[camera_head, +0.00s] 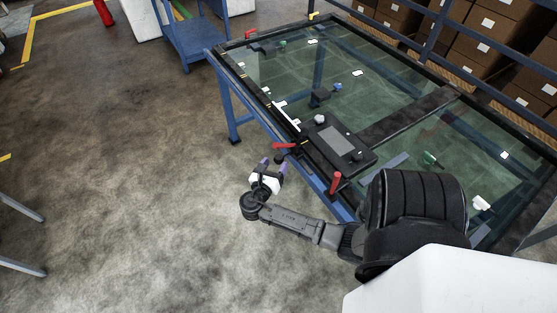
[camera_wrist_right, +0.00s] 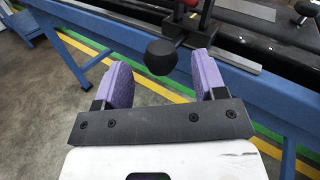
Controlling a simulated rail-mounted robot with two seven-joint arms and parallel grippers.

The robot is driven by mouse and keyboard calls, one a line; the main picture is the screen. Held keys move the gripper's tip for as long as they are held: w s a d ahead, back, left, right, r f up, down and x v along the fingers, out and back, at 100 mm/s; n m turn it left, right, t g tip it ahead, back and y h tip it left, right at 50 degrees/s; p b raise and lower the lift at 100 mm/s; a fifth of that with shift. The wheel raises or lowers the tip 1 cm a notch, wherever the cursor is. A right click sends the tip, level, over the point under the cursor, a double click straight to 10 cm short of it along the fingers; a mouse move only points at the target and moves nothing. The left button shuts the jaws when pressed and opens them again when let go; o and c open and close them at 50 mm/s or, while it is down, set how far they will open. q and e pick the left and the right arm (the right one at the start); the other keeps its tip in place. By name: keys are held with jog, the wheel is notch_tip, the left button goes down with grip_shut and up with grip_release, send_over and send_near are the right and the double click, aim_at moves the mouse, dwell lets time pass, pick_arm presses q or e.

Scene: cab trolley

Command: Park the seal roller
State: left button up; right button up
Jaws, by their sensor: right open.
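My right gripper (camera_head: 271,167) is beside the near edge of the blue trolley (camera_head: 232,92), with purple finger pads. In the right wrist view its fingers (camera_wrist_right: 156,83) are wide apart and hold nothing. A round black knob (camera_wrist_right: 162,57) stands beyond and between the fingertips, apparently clear of both pads. A dark rod and red part (camera_wrist_right: 190,6) are close behind it. In the head view a red handle (camera_head: 284,145) with a dark end is just above the gripper. I cannot tell for certain which part is the seal roller. My left gripper is out of view.
A glass pane (camera_head: 420,150) in a black frame lies on the trolley. A black box with a grey screen (camera_head: 340,143) sits at its near edge, and another red handle (camera_head: 335,183) stands to the right. Open floor (camera_head: 120,170) is on the left.

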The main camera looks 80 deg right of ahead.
jog(key=shift+s+d, duration=0.2)
jog(key=shift+d, duration=0.65)
jog(key=shift+s+d, duration=0.15)
jog(key=shift+d, duration=0.65)
jog(key=shift+c, duration=0.3)
